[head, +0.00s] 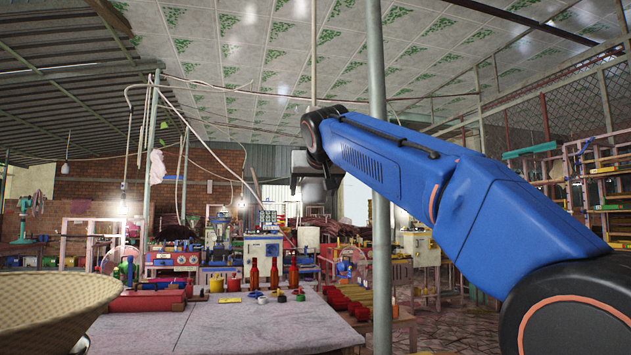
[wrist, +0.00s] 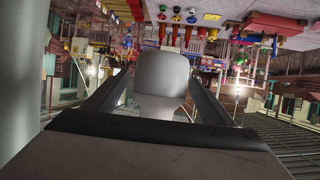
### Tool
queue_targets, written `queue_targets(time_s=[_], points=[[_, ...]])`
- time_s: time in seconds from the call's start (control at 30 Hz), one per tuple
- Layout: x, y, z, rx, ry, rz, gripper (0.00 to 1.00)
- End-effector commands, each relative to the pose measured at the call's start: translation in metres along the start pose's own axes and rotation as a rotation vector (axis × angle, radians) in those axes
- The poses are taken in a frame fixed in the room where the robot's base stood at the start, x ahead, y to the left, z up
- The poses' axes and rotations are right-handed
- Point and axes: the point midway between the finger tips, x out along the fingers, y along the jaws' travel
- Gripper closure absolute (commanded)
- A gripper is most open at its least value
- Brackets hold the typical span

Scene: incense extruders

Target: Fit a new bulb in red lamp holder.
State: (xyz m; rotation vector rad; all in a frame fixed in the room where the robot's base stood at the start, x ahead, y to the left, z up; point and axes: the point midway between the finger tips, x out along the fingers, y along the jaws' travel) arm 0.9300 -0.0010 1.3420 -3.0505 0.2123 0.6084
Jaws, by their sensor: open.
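My gripper (head: 309,188) is raised in the air in front of the far workbenches, left of a grey pole. In the wrist view my gripper (wrist: 160,103) shows open, with a dark finger on each side. A pale grey rounded thing (wrist: 162,75) with a narrower neck shows between the fingers; I cannot tell whether it is a bulb or whether the fingers touch it. A lit bulb (head: 123,208) hangs at the left, and another glowing bulb (head: 241,203) is farther back. A small hanging lamp (head: 65,168) looks unlit. I cannot make out a red lamp holder.
A grey pole (head: 378,230) stands close to the right of my gripper. A table (head: 235,325) holds red bottles (head: 275,273) and small coloured pots. A wide woven basket (head: 50,308) is at the lower left. Machines crowd the back. Air around the gripper's left is mostly clear.

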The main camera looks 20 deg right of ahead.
Motion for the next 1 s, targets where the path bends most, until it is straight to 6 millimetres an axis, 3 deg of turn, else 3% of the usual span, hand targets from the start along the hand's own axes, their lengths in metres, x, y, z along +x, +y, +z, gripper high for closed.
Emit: queue_targets(time_s=[0.23, 0.63, 0.83, 1.0], points=[[0.025, 0.001, 0.0, 0.0, 0.0, 0.001, 0.23], [0.029, 0.0, 0.0, 0.0, 0.001, 0.0, 0.23], [0.029, 0.0, 0.0, 0.0, 0.001, 0.0, 0.69], [0.029, 0.0, 0.0, -0.006, 0.0, -0.019, 0.69]])
